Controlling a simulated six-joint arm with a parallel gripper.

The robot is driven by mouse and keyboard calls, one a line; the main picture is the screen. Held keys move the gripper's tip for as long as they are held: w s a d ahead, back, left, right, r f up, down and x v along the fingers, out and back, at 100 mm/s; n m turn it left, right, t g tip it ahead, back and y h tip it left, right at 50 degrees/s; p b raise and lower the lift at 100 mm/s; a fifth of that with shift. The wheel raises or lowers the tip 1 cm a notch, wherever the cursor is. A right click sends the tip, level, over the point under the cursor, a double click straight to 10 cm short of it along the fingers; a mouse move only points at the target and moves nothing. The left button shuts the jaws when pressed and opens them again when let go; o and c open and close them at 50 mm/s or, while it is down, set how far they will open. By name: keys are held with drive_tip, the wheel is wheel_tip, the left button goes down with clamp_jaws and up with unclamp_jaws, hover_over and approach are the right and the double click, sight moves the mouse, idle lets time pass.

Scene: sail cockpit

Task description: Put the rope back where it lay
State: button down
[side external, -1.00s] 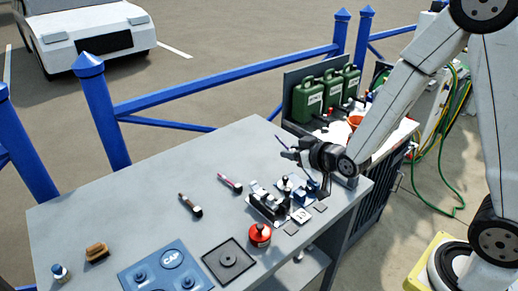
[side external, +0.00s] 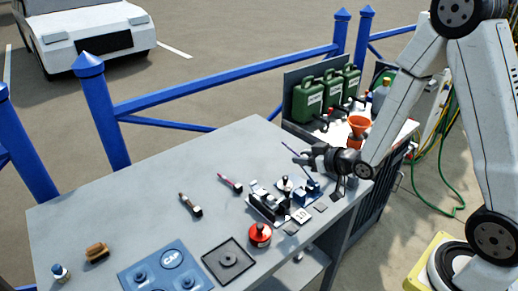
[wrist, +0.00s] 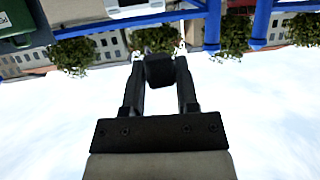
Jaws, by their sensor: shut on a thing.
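My gripper (side external: 309,158) is above the back right part of the grey table, pointing left in the side view. In the wrist view, its fingers (wrist: 160,62) are closed on a dark, block-like thing (wrist: 160,72). A thin blue-dark stick (side external: 290,149) juts up and left from the fingertips in the side view. I cannot tell whether the held thing is the rope, and no rope is clearly seen on the table. A blue fitting with a lever (side external: 307,192) stands just below my gripper, beside a black fitting (side external: 267,203).
The grey table (side external: 120,195) holds a red round knob (side external: 259,234), a black square plate (side external: 229,261), a blue panel (side external: 150,275) and several small handles. The table's back left is clear.

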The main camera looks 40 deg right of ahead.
drive_tip(key=s+d+f+n+y, duration=0.2)
drive_tip(key=s+d+f+y, duration=0.1)
drive_tip(key=s+d+f, duration=0.1)
drive_tip(key=shift+s+f+n+g, duration=0.3)
drive_tip(key=shift+s+f+n, duration=0.1)
drive_tip(key=shift+s+f, duration=0.25)
drive_tip(key=shift+f, duration=2.8)
drive_tip(key=shift+s+f, duration=0.1)
drive_tip(key=shift+f, duration=1.9)
drive_tip(key=shift+a, duration=0.1)
drive_tip(key=shift+c, duration=1.8)
unclamp_jaws()
